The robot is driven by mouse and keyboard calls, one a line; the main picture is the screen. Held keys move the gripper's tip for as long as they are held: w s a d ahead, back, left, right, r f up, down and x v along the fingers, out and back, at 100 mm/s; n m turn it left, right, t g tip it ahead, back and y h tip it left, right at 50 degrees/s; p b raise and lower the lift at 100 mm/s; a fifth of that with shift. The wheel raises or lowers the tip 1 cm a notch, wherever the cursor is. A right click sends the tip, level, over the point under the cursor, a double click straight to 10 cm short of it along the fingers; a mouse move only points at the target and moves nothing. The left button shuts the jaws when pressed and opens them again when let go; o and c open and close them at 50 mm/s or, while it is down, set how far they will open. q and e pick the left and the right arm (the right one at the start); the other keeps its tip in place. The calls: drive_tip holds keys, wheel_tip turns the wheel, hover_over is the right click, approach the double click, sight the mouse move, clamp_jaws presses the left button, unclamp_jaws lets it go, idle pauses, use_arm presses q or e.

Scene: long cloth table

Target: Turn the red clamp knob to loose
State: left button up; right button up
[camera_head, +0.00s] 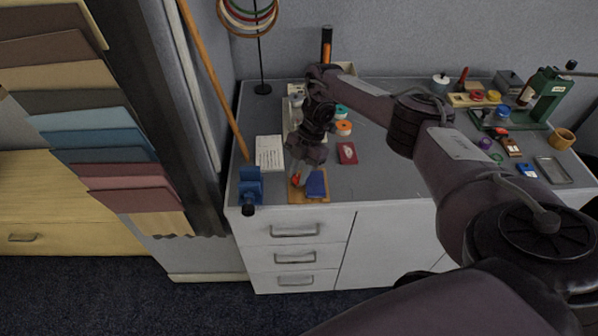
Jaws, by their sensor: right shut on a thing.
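The red clamp knob (296,179) shows as a small red-orange spot at the front left of the grey-topped bench. It sits on a wooden board (309,199), beside a blue block (317,184). My right gripper (298,174) reaches down over the board from above, and its fingers are shut on the red knob. The fingers and wrist hide most of the knob, so its turn position cannot be told. My left gripper is not in view.
A blue vise (250,187) stands on the bench's front left corner. A white card (269,153) and a dark red booklet (347,153) lie nearby. A green press (543,98) and several small items fill the right side. An orange pole (214,80) leans at the left.

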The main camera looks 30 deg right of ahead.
drive_tip(key=o, duration=1)
drive_tip(key=p+v, duration=0.1)
drive_tip(key=v, duration=0.6)
drive_tip(key=shift+w+d+r, duration=0.1)
drive_tip(key=shift+d+r, duration=0.1)
drive_tip(key=shift+r, duration=0.1)
